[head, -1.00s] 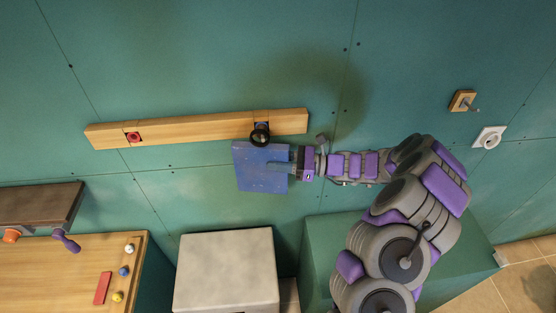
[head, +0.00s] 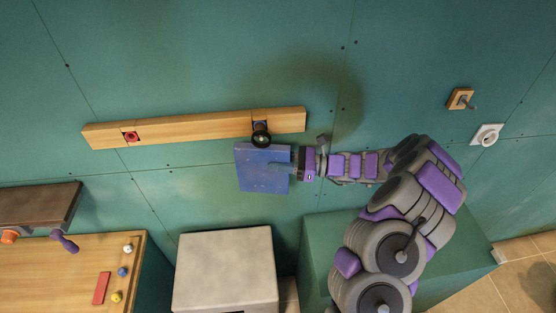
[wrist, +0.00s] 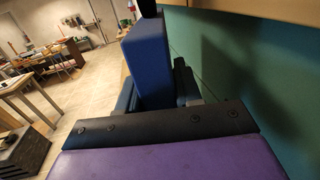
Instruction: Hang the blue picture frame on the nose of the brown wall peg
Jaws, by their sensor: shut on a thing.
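The blue picture frame (head: 262,170) is a flat blue panel in front of the green wall. My gripper (head: 290,162) is shut on its right edge. In the wrist view, the frame (wrist: 147,60) stands between my fingers (wrist: 157,90). A dark round piece (head: 261,139) sits at the frame's top edge, in front of the right end of a wooden rail. I cannot tell whether it is the peg's nose or part of the frame, or whether the two touch. No peg is clearly brown; any hanger behind the frame is hidden.
The wooden rail (head: 195,128) also carries a red peg (head: 131,136) at left. A wooden plate with a grey pin (head: 461,98) and a white socket (head: 487,134) are on the wall at right. A pale box (head: 225,270) and a wooden table (head: 60,265) stand below.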

